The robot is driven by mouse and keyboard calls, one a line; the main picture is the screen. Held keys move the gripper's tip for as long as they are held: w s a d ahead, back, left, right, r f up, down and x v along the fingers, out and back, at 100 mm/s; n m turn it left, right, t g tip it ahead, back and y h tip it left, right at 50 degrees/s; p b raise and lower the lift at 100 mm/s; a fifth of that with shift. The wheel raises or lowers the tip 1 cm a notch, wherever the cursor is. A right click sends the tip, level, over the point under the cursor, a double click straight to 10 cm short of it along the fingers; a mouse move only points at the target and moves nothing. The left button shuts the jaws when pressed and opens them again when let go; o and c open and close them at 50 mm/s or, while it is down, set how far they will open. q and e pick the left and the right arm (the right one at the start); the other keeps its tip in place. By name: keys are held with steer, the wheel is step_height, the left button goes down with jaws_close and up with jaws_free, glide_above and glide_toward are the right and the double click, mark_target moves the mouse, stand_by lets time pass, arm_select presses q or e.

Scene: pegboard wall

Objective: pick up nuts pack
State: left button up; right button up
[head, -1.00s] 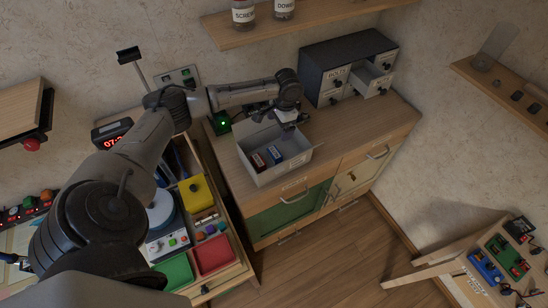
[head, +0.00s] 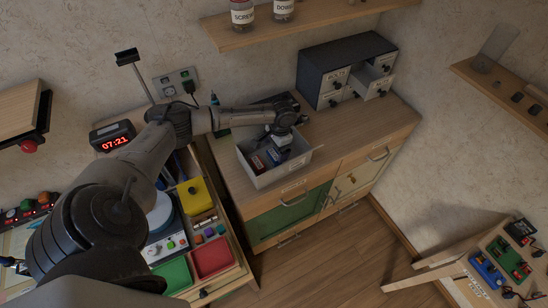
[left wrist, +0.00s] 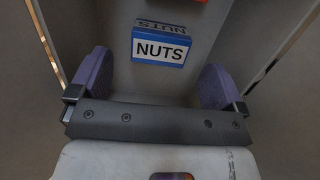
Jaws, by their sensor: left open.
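The nuts pack (left wrist: 160,47) is a small blue box with a white label reading NUTS in the left wrist view. It stands in an open grey box on the cabinet top, and its blue side shows in the head view (head: 273,158). My left gripper (left wrist: 156,82) is open, with purple finger pads left and right of the pack's lower side. The pack lies ahead of the pads, apart from them. In the head view my left gripper (head: 281,147) reaches down into the box and partly hides the pack. My right gripper is not in view.
A red pack (head: 257,162) stands beside the nuts pack. The grey box's walls (head: 284,179) surround both. A dark drawer unit (head: 325,75) with an open drawer stands behind right. The cabinet top (head: 375,125) is clear at right.

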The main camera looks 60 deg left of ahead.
mark_target(274, 154)
arm_select(q)
steer(key=shift+s+f, duration=0.2)
steer(key=shift+f, duration=0.85)
steer(key=shift+s+f, duration=0.15)
steer(key=shift+f, duration=0.85)
steer(key=shift+c, duration=0.3)
steer(key=c, duration=1)
